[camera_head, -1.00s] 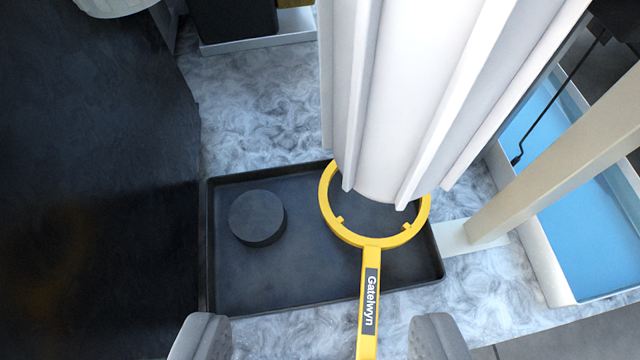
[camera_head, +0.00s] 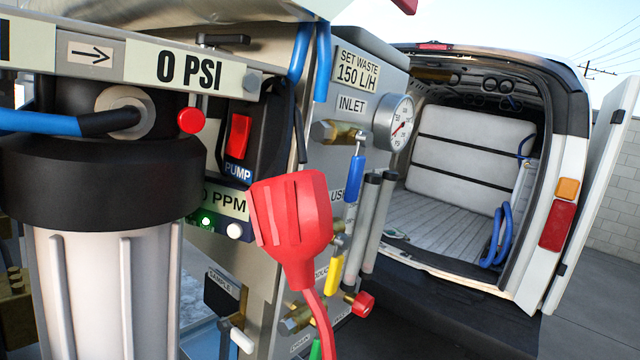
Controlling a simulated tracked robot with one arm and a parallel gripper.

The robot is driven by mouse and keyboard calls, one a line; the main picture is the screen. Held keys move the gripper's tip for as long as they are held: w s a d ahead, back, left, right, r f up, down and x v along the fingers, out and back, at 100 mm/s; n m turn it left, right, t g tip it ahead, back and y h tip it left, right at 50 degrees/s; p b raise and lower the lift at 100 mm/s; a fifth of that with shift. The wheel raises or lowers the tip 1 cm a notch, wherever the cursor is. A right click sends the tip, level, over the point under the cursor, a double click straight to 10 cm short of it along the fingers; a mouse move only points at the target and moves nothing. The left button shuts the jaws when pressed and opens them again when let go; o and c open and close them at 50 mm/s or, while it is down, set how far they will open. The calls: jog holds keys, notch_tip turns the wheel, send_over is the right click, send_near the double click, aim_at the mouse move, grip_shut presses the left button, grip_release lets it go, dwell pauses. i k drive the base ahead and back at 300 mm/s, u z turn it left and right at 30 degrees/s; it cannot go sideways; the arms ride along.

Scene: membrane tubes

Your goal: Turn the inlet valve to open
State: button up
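The inlet valve is a brass fitting (camera_head: 338,132) on the grey panel, just below the INLET label (camera_head: 351,104). Its blue lever (camera_head: 355,178) hangs down, nearly upright in the picture. A round pressure gauge (camera_head: 393,122) sits right of the fitting. My gripper is not in this view.
A red plug-like connector (camera_head: 292,220) on a red cable stands in front of the panel. Below the inlet are a yellow lever (camera_head: 335,270), a red knob (camera_head: 360,303) and a green lever (camera_head: 316,349). The filter housing (camera_head: 105,280) fills the left. An open van stands behind at right.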

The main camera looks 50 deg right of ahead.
aim_at(364, 139)
jog(key=u, duration=0.7)
jog(key=k, duration=1.4)
jog(key=z, duration=0.75)
jog(key=i, duration=1)
jog(key=u, duration=0.05)
